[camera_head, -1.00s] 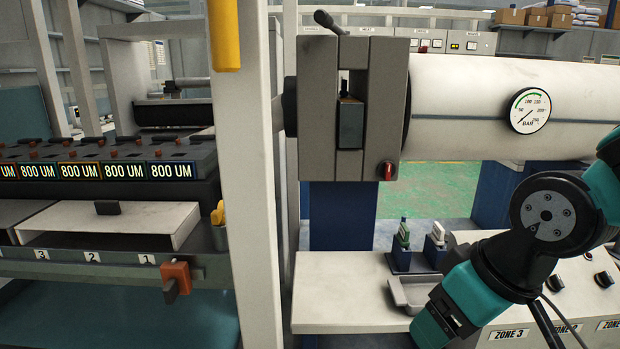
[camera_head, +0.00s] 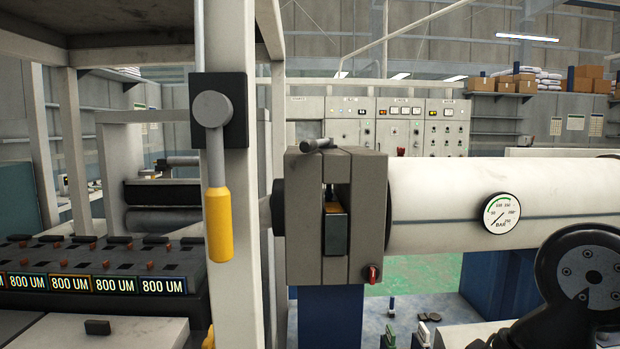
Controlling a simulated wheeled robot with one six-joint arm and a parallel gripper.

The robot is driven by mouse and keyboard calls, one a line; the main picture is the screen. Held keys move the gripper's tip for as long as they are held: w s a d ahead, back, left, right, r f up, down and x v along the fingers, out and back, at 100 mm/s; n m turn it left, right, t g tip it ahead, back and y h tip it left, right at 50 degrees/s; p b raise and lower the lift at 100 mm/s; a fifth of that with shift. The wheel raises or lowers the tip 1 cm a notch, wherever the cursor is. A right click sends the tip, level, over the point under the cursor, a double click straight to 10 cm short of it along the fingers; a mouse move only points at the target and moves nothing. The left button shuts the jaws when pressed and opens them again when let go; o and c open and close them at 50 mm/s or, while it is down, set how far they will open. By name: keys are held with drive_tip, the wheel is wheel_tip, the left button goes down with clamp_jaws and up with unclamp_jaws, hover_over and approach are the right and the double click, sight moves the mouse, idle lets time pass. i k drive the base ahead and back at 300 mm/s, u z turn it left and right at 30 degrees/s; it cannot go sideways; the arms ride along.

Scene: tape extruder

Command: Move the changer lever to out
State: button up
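A grey split block (camera_head: 362,215) with a dark plate in its slot stands at the left end of the white barrel. A short dark lever (camera_head: 318,144) with a rounded end lies across its top, pointing left. A longer lever with a yellow grip (camera_head: 219,225) hangs straight down from a dark pivot box (camera_head: 219,110) on the white post, left of the block. No label shows which of these is the changer lever. My gripper is not in view; only a dark joint of my arm shows at the lower right, apart from both levers.
The white barrel (camera_head: 450,200) with a pressure gauge (camera_head: 501,214) runs right from the block. A small red knob (camera_head: 373,274) sits on the block's lower right. The white post (camera_head: 240,300) stands close left of it. A die rack marked 800 UM (camera_head: 100,284) is at left.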

sight(305, 146)
drive_tip(key=k, duration=0.5)
drive_tip(key=z, duration=1.15)
drive_tip(key=i, duration=0.75)
drive_tip(key=u, duration=1.5)
drive_tip(key=i, duration=0.85)
drive_tip(key=u, duration=0.4)
